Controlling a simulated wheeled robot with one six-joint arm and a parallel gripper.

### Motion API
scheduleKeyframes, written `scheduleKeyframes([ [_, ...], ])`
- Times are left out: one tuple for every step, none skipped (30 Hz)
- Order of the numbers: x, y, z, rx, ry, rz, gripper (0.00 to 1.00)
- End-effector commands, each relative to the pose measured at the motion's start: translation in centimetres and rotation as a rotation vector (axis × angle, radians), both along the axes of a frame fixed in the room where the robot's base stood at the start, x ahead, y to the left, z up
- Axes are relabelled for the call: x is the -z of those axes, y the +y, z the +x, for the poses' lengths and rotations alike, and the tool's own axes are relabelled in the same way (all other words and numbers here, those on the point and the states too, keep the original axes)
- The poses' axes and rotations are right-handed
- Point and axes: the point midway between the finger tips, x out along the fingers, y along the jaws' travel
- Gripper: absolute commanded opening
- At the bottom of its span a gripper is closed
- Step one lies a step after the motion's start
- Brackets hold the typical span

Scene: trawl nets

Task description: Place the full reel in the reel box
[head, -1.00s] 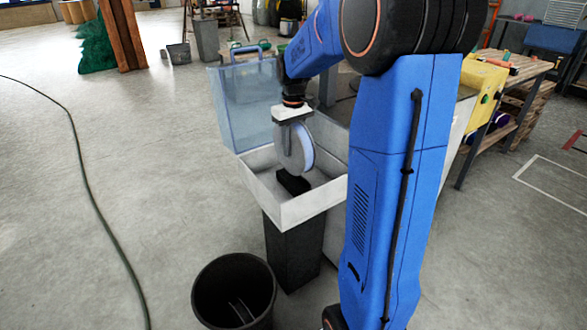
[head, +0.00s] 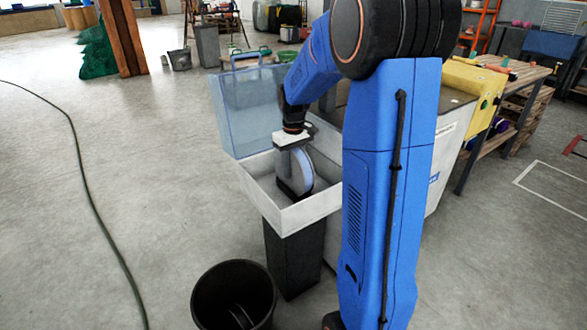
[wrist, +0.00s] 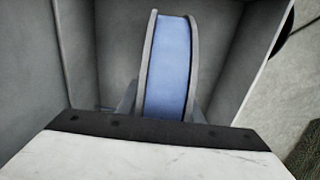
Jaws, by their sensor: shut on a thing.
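The full reel (head: 304,170), grey flanges with light blue winding, stands upright inside the reel box (head: 290,217). The box is a pale open tray with a raised clear bluish lid (head: 245,105), on a dark pedestal. My gripper (head: 293,158) is shut on the reel from above. The reel's lower edge is at a black holder (head: 288,187) on the box floor; I cannot tell whether it rests fully in it. In the wrist view the reel (wrist: 168,65) shows edge-on between the grey box walls; the fingers are mostly hidden behind the gripper's body.
A black bin (head: 234,295) stands on the floor in front of the box. A yellow-sided machine (head: 478,88) and a wooden workbench (head: 515,68) are at the right. A dark hose (head: 88,190) lies on the open floor at the left.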

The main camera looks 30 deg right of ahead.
Motion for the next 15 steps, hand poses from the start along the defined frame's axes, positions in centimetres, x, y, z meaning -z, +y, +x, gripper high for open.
scheduleKeyframes([
  [0.07,0.0,0.01,0.0,0.0,0.0,0.0],
  [0.14,0.0,0.01,0.0,0.0,0.0,0.0],
  [0.21,0.01,-0.02,0.0,0.001,0.0,0.38],
  [0.2,0.01,-0.02,0.0,0.001,0.0,0.45],
  [0.2,0.01,-0.02,0.0,0.001,0.0,0.51],
  [0.2,0.01,-0.01,0.0,0.001,0.0,0.51],
  [0.2,0.0,-0.01,0.0,0.001,0.0,0.51],
  [0.19,0.0,-0.01,0.0,0.001,0.0,0.51],
  [0.19,0.0,-0.01,0.0,0.001,0.0,0.51],
  [0.19,0.0,-0.01,0.0,0.0,0.0,0.51],
  [0.19,0.0,-0.01,0.0,0.0,0.0,0.51],
  [0.19,0.0,-0.01,0.0,0.0,0.0,0.51],
  [0.17,0.0,-0.01,0.0,0.0,0.0,0.51],
  [0.13,0.0,-0.01,0.0,0.0,0.0,0.51],
  [0.01,0.0,0.0,0.0,0.0,0.0,0.51],
])
